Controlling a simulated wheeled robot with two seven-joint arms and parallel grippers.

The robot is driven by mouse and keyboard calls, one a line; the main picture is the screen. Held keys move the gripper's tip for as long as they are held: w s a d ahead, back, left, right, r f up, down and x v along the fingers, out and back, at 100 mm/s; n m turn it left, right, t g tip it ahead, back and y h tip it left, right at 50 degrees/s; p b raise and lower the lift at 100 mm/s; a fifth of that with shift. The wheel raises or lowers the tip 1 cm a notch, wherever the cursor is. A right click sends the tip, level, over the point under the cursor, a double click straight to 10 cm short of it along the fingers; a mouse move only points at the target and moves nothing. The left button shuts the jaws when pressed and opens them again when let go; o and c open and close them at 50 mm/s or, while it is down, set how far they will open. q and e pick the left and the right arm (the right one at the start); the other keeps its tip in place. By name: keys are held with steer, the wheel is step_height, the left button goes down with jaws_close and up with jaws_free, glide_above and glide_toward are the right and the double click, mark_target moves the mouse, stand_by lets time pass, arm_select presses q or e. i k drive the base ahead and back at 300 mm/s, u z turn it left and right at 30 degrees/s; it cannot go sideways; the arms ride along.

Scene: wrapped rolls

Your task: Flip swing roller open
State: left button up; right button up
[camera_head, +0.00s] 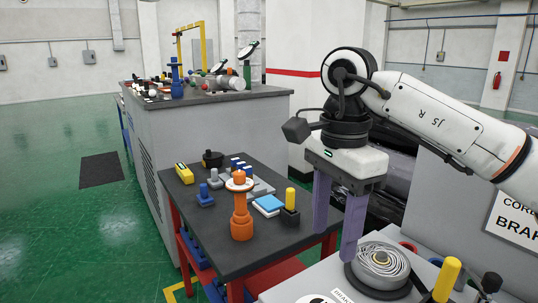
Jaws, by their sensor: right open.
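My right gripper (333,246) points down with its two purple fingers spread apart and nothing between them. One fingertip is at the left edge of a round grey part (381,262) with coiled pale material inside, on the light machine top; I cannot tell if they touch. A yellow upright handle (446,279) and a dark knob (491,283) stand right of the round part. I cannot tell which part is the swing roller. My left gripper is out of view.
A dark table (215,248) to the left holds an orange post (241,210), a yellow-topped block (290,204) and several small parts. A grey cabinet (215,130) stands behind it. A brake sign (515,222) is at the right. Green floor lies open at the left.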

mark_target(492, 281)
steer(key=k, duration=0.9)
